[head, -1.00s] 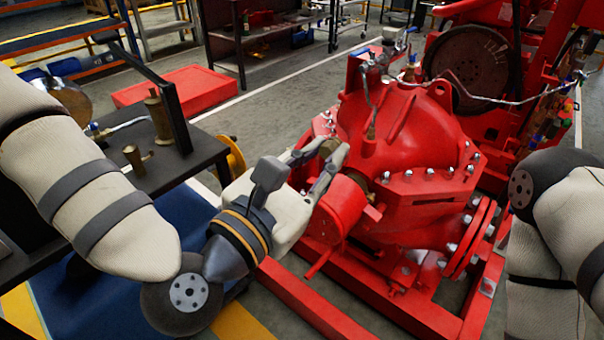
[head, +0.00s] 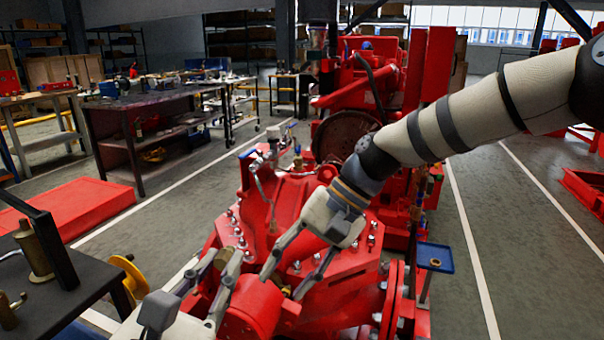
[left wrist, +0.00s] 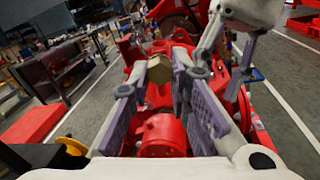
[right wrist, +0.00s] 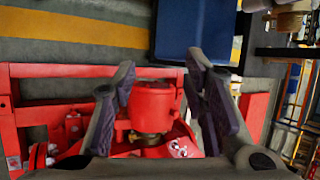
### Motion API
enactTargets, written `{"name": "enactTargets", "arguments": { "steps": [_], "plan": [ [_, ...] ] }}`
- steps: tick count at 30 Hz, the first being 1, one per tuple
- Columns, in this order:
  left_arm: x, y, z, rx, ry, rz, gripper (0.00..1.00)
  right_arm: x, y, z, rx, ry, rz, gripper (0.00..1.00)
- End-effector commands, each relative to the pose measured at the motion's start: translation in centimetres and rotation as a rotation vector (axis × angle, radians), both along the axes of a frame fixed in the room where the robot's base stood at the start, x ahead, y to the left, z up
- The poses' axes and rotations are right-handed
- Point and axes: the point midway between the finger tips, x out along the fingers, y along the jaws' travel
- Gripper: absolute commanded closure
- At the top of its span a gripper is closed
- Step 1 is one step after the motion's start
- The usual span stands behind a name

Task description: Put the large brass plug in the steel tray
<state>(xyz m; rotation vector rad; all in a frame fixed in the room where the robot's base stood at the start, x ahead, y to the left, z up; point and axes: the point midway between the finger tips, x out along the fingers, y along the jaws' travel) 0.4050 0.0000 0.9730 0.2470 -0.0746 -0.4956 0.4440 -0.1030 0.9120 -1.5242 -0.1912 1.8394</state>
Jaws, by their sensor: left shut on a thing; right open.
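My left gripper (head: 222,264) is at the lower middle of the head view, beside the red pump. It is shut on a brass plug (left wrist: 158,84), seen between the fingers in the left wrist view and partly hidden; a bit of the plug also shows in the head view (head: 222,257). My right gripper (head: 284,286) is open and empty, to the right of the left one, above the pump's red cylinder (head: 251,308). The cylinder also shows between its fingers in the right wrist view (right wrist: 152,105). I cannot make out a steel tray.
The red pump (head: 325,270) fills the lower middle. A dark table (head: 75,300) at the left bears a brass fitting (head: 33,250). A small blue tray (head: 435,257) stands right of the pump.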

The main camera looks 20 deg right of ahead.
Motion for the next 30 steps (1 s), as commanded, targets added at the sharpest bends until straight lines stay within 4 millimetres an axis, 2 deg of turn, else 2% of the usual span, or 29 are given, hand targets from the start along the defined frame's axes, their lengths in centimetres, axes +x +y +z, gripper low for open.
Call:
{"name": "enactTargets", "arguments": {
  "steps": [1, 3, 6, 9, 11, 14, 24, 30],
  "plan": [
    [0.0, 0.0, 0.0, 0.000, -0.001, 0.000, 1.00, 0.8, -0.3, 3.6, 0.035, -0.019, 0.002, 0.60],
    [0.0, 0.0, 0.0, 0.000, -0.001, 0.000, 1.00, 1.0, -0.7, 7.9, 0.075, -0.028, 0.012, 0.60],
    [0.0, 0.0, 0.0, 0.000, -0.001, 0.000, 1.00, 0.8, -1.3, 12.6, 0.115, -0.038, 0.029, 0.60],
    [0.0, 0.0, 0.0, 0.000, 0.000, 0.000, 1.00, 0.4, -1.8, 15.2, 0.135, -0.041, 0.042, 0.60],
    [0.0, 0.0, 0.0, 0.000, 0.000, 0.000, 1.00, 0.2, -1.9, 16.0, 0.142, -0.042, 0.047, 0.60],
    [0.0, 0.0, 0.0, 0.000, 0.000, 0.000, 1.00, 0.0, -1.3, 15.7, 0.144, -0.039, 0.052, 0.60],
    [0.0, 0.0, 0.0, 0.000, 0.000, 0.000, 1.00, -0.3, 4.3, 10.1, 0.143, -0.037, 0.052, 0.60],
    [0.0, 0.0, 0.0, 0.000, -0.001, 0.000, 1.00, -0.4, 6.2, 8.2, 0.143, -0.040, 0.052, 0.60]
  ]
}}
